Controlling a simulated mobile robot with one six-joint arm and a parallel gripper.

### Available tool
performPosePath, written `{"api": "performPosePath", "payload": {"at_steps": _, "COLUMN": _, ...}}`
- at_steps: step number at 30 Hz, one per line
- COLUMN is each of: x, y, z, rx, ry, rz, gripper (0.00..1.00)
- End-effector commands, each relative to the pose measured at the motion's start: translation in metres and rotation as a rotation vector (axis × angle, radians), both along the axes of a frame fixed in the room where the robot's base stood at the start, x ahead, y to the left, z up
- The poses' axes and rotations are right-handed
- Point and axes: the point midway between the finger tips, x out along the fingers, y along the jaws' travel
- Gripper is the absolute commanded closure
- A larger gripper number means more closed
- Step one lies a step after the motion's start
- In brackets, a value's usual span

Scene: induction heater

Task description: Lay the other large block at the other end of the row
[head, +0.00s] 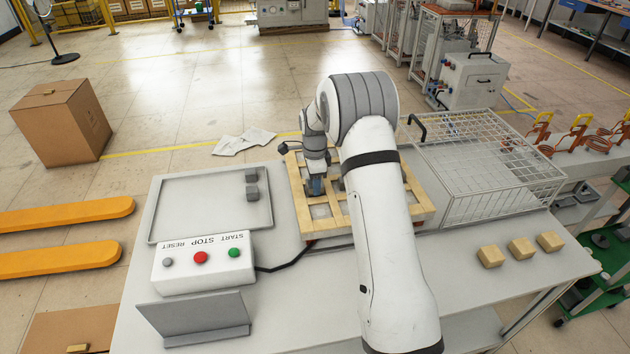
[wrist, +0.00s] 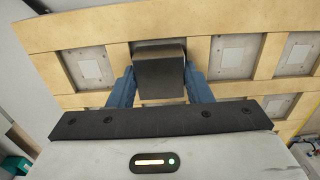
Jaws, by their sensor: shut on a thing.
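My gripper (head: 316,188) is over the wooden frame (head: 303,205) in the middle of the table. In the wrist view its two blue fingers are shut on a dark grey block (wrist: 160,74), which sits between them at one cell of the frame. I cannot tell whether the block touches the bottom of the cell. Neighbouring cells in the wrist view show pale square plates. My arm hides much of the frame in the head view.
A wire basket (head: 480,160) stands right of the frame. Several tan blocks (head: 521,248) lie at the table's right front. A button box (head: 202,262) and a dark grey angled plate (head: 195,318) are at front left. The tray is mostly bare.

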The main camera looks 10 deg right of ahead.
Motion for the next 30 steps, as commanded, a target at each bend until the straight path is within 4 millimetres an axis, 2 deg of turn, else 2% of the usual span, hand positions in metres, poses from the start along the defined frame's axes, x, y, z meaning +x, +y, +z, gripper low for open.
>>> {"api": "performPosePath", "payload": {"at_steps": 1, "x": 0.001, "y": 0.000, "z": -0.002, "rx": 0.000, "ry": -0.002, "rz": 0.000, "gripper": 1.00}}
{"api": "performPosePath", "payload": {"at_steps": 2, "x": 0.000, "y": 0.000, "z": -0.002, "rx": 0.000, "ry": 0.000, "rz": 0.000, "gripper": 0.52}}
{"api": "performPosePath", "payload": {"at_steps": 9, "x": 0.000, "y": -0.001, "z": -0.001, "rx": 0.000, "ry": 0.000, "rz": -0.001, "gripper": 0.33}}
{"api": "performPosePath", "payload": {"at_steps": 16, "x": 0.000, "y": -0.001, "z": 0.000, "rx": 0.000, "ry": 0.000, "rz": -0.001, "gripper": 0.33}}
{"api": "performPosePath", "payload": {"at_steps": 20, "x": 0.001, "y": -0.001, "z": 0.007, "rx": 0.000, "ry": -0.002, "rz": -0.001, "gripper": 0.33}}
{"api": "performPosePath", "payload": {"at_steps": 23, "x": 0.001, "y": -0.001, "z": 0.022, "rx": 0.000, "ry": -0.004, "rz": -0.002, "gripper": 0.33}}
{"api": "performPosePath", "payload": {"at_steps": 30, "x": 0.001, "y": -0.001, "z": 0.075, "rx": 0.000, "ry": -0.005, "rz": -0.002, "gripper": 0.33}}
